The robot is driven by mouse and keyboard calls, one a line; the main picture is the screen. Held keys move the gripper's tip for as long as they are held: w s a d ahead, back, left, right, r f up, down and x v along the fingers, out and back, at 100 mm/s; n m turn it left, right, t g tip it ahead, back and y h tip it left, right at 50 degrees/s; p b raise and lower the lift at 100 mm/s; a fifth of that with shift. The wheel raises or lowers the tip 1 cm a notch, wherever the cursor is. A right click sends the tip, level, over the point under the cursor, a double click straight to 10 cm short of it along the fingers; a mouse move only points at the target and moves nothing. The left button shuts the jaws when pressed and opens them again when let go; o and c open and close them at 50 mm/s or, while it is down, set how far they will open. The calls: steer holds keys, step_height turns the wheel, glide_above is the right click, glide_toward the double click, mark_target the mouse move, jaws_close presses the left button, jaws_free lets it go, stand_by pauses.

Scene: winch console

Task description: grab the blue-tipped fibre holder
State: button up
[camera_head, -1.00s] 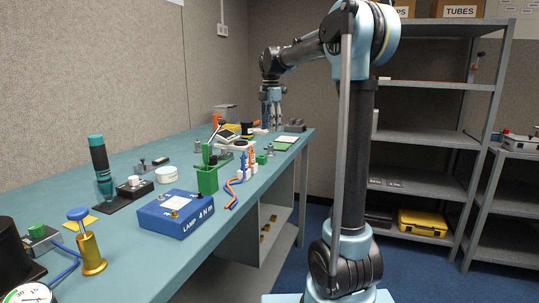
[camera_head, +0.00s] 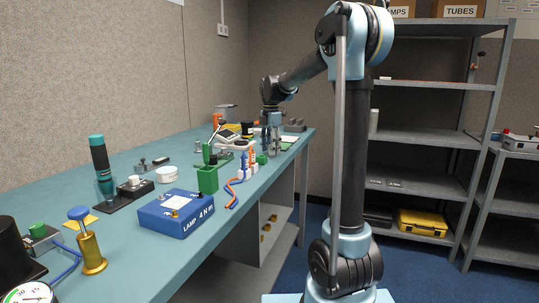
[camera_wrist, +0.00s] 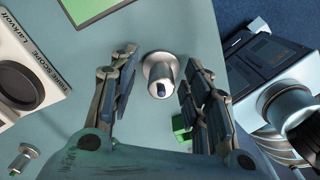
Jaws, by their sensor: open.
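In the wrist view, the blue-tipped fibre holder (camera_wrist: 160,76) is a silver metal cylinder on a round base, with a dark blue tip facing the camera. It stands on the teal bench between the two fingers of my gripper (camera_wrist: 162,66). The fingers are apart, with a gap to the holder on both sides, and nothing is held. In the head view my gripper (camera_head: 271,148) points down at the bench's right side, and I cannot make out the holder there.
A fibre scope (camera_wrist: 27,75) lies left of the gripper. A green block (camera_wrist: 180,126) is partly hidden by the right finger. The bench edge is close on the right.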

jaws_close()
